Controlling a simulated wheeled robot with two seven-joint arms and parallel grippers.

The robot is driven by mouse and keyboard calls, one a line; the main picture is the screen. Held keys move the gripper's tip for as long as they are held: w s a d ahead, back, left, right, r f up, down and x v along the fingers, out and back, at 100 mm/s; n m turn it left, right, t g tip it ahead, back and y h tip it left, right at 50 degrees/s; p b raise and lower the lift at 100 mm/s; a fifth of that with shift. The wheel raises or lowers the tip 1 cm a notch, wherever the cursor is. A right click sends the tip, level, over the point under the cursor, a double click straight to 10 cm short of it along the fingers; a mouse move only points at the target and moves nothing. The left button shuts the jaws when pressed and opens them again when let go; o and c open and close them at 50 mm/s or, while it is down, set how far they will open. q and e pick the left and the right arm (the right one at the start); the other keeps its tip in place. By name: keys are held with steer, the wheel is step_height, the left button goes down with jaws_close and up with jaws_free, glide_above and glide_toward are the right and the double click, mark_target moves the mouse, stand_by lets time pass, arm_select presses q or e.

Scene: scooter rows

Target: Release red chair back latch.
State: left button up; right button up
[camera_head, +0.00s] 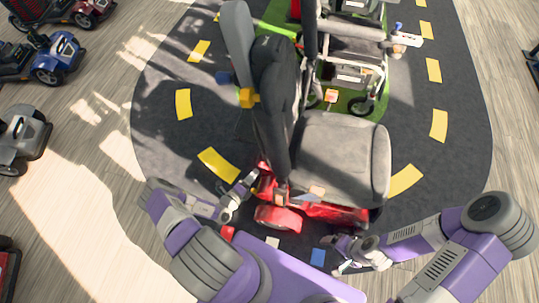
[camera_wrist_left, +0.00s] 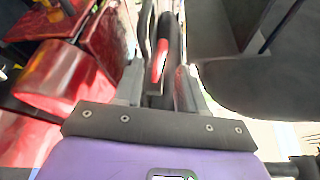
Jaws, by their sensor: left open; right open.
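The red scooter chair has a grey seat (camera_head: 345,155), a dark upright back (camera_head: 275,90) and a red base (camera_head: 335,213). My left gripper (camera_head: 246,185) is open beside the chair's lower left side, near the foot of the back. In the left wrist view, a narrow red strip (camera_wrist_left: 160,60) on a dark part lies between the open fingers (camera_wrist_left: 158,88). I cannot tell whether it is the latch or whether the fingers touch it. My right gripper (camera_head: 343,266) is open and empty in front of the red base.
Another mobility chair (camera_head: 350,50) stands behind on a green patch. Blue (camera_head: 40,58) and grey (camera_head: 22,135) scooters are at the left. A dark mat (camera_head: 455,190) with yellow dashes lies beneath the chair. The wood floor at the left is partly clear.

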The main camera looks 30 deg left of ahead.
mark_target(262, 166)
arm_select(q)
steer(key=w, duration=0.2)
steer(key=w+b, duration=0.1)
steer(key=w, duration=0.1)
steer(key=w+d+b, duration=0.1)
steer(key=w, duration=0.1)
steer(key=shift+w+f, duration=0.25)
steer(key=shift+f, duration=0.1)
steer(key=shift+w+d, duration=0.1)
steer(key=shift+w, duration=0.3)
steer(key=shift+c, duration=0.3)
jaws_close()
